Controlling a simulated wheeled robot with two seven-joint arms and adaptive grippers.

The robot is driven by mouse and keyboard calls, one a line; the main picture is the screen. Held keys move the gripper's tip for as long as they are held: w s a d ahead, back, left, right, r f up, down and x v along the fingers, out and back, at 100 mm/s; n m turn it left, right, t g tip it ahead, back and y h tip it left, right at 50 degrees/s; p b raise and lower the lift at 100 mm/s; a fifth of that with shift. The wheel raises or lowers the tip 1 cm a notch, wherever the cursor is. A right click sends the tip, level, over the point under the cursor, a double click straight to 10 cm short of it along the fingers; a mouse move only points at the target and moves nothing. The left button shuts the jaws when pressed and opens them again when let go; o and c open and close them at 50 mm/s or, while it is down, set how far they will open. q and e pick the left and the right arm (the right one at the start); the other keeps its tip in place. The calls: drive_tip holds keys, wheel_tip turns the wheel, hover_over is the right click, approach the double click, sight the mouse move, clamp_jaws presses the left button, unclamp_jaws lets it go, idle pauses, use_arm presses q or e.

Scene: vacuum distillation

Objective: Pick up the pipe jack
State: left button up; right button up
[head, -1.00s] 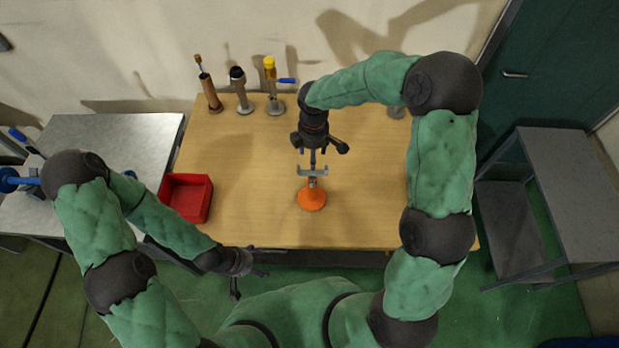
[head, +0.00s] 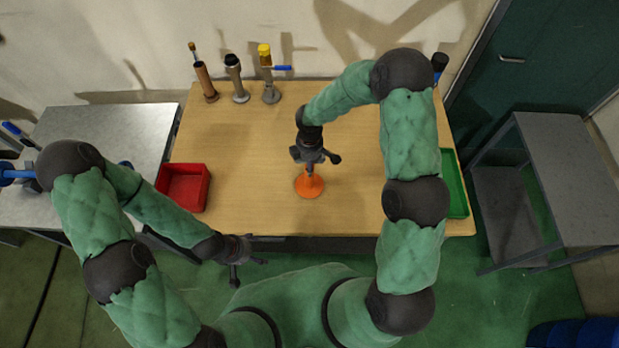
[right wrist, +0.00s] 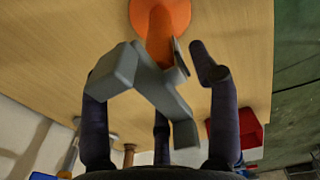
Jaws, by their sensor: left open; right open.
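The pipe jack has an orange round base (head: 309,186) on the wooden table in the head view, with a grey top. In the right wrist view its grey top bracket (right wrist: 150,84) lies between my open fingers, and its orange base (right wrist: 160,14) shows beyond. My right gripper (head: 311,160) is open, directly over the jack, and hides most of its top in the head view; whether any finger touches it I cannot tell. My left gripper (head: 242,264) is open and empty in front of the table's front edge.
A red bin (head: 183,188) stands on the table's left, a green tray (head: 455,185) on its right, partly behind my right arm. Several upright pipe pieces (head: 240,80) stand along the back edge. The table (head: 240,140) is clear around the jack.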

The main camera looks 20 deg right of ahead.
wheel_tip(320, 180, down, 3)
idle(0.3)
clamp_jaws()
drive_tip(key=shift+r, duration=0.1)
drive_tip(key=shift+w, duration=0.1)
